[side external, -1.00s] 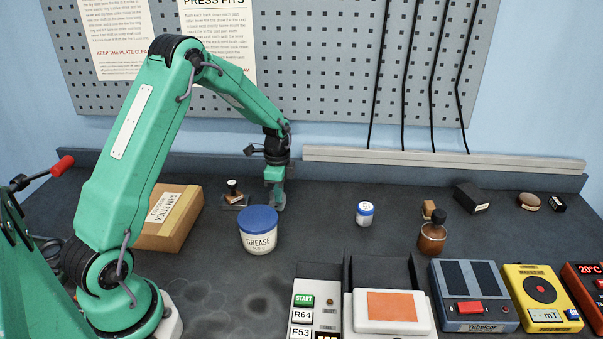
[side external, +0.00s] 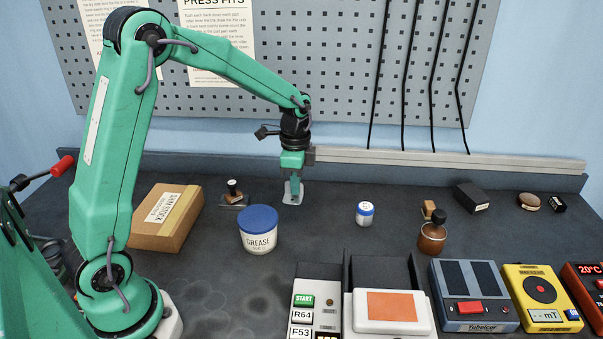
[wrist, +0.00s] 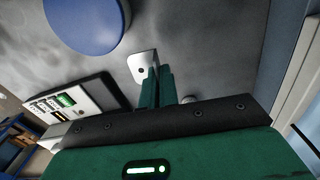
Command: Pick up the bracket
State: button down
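The bracket (side external: 293,195) is a small pale metal piece with a flat plate and a hole. It shows below my gripper (side external: 292,176) in the side view. In the wrist view, the bracket (wrist: 141,68) sticks out past the tips of my green fingers (wrist: 158,85). The fingers are close together, with the bracket between them. The part of it inside the grip is hidden. It appears to hang a little above the dark bench, though the gap is hard to judge.
A blue-lidded grease tub (side external: 259,232) stands front left of my gripper, with a stamp (side external: 233,191) and a cardboard box (side external: 168,216) further left. A small white jar (side external: 365,213) stands to the right. Instruments, including a white-topped scale (side external: 390,309), line the front.

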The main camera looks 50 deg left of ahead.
jog(key=shift+s+d+r, duration=0.15)
jog(key=shift+d+r, duration=0.25)
jog(key=shift+d, duration=0.15)
